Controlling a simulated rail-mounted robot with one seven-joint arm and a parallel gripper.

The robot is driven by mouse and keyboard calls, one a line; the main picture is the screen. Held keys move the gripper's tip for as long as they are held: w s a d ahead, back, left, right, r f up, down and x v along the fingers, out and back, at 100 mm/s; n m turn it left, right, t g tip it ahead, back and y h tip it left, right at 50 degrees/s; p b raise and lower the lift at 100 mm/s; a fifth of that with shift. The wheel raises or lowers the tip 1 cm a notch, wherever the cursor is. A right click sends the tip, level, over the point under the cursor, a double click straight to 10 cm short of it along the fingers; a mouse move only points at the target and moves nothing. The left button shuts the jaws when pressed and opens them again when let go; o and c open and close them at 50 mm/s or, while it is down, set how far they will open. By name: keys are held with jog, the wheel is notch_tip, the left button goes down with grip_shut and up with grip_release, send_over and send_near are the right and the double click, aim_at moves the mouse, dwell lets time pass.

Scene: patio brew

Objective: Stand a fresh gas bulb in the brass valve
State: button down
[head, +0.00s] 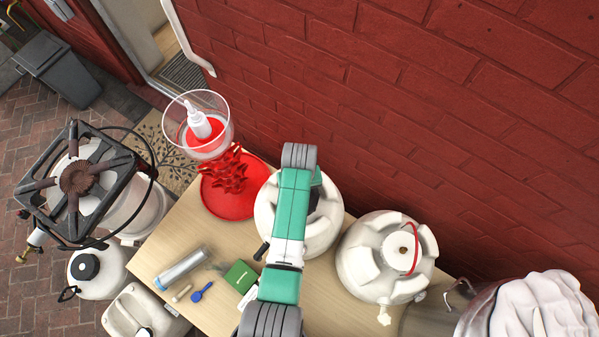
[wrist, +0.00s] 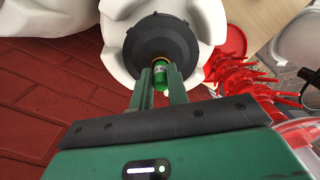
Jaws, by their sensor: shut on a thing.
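In the wrist view my gripper (wrist: 160,70) is shut on a small green gas bulb (wrist: 160,84). The bulb's far end is at a bit of brass, seemingly the valve (wrist: 158,62), in the middle of a dark round cap (wrist: 160,42). I cannot tell whether the bulb is seated in it or only touching. The cap tops a white keg (wrist: 214,20). In the head view the keg (head: 330,222) stands on the table, with my arm over it hiding the gripper, the bulb and most of the cap.
A second white keg (head: 362,262) with a red hose stands to the right. A clear tube (head: 182,268), blue scoop (head: 202,291) and green box (head: 240,274) lie in front. A brick wall (head: 450,130) rises behind.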

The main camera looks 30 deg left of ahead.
jog(key=c, duration=1.3)
grip_release()
notch_tip(320, 180, up, 8)
jog(key=shift+f+p, duration=0.1)
jog(key=shift+p, duration=0.25)
